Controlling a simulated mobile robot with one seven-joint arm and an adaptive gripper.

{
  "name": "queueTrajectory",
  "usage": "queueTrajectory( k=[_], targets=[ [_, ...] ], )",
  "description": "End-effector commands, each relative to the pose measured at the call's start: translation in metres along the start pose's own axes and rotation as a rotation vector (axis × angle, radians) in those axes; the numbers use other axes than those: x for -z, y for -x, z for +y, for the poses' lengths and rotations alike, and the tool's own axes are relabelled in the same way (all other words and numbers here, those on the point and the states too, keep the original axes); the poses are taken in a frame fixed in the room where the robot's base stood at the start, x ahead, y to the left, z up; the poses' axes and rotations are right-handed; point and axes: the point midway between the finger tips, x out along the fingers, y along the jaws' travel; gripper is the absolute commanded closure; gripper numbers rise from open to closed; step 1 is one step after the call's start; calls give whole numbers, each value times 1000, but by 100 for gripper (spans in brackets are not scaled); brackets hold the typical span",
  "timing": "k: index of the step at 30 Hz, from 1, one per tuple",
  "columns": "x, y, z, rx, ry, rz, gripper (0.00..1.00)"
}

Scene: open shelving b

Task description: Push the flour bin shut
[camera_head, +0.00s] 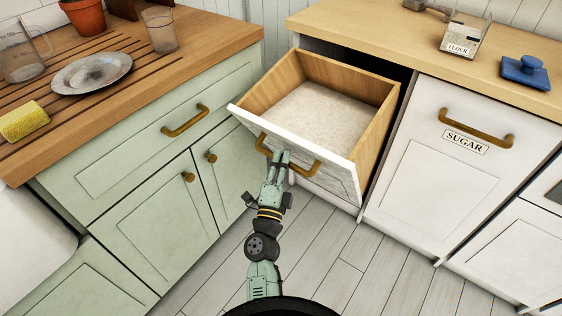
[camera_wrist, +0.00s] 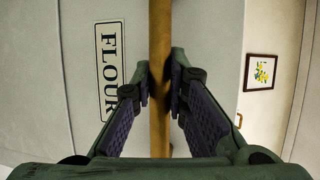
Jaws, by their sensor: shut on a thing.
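The flour bin (camera_head: 350,172) is a white-fronted tilting bin, pulled open with its front leaning outward. Flour (camera_head: 321,113) fills the wooden box behind the front. A brass handle (camera_head: 310,170) runs across the bin's front. My gripper (camera_head: 280,158) is at that handle, left of its middle. In the wrist view, the fingers of my gripper (camera_wrist: 160,85) are closed around the brass bar (camera_wrist: 160,45). The FLOUR label (camera_wrist: 110,70) shows on the bin front beside the bar. In the head view this label is hidden or too small to read.
The closed sugar bin (camera_head: 435,190) stands right of the flour bin. Green cabinets (camera_head: 140,180) stand close on the left. The plank floor (camera_head: 340,255) below is clear.

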Motion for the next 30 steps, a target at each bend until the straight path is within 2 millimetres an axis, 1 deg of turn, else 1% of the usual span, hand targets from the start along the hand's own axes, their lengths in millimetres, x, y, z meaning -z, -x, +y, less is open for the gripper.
queueTrajectory(
  k=[1, 5, 8, 13, 18, 21, 27, 30],
  targets=[
    [4, -8, -6, 3, 3, 2, 100],
    [14, -32, -14, 3, 4, 3, 100],
    [26, -60, -21, 5, 5, 4, 100],
    [48, -117, -27, 6, 3, 3, 100],
    [68, -170, -23, 6, 0, 0, 100],
    [79, -196, -19, 6, 1, 0, 100],
    [101, -241, -10, 4, 4, 3, 100],
    [109, -260, -5, 3, 3, 3, 100]
  ],
)
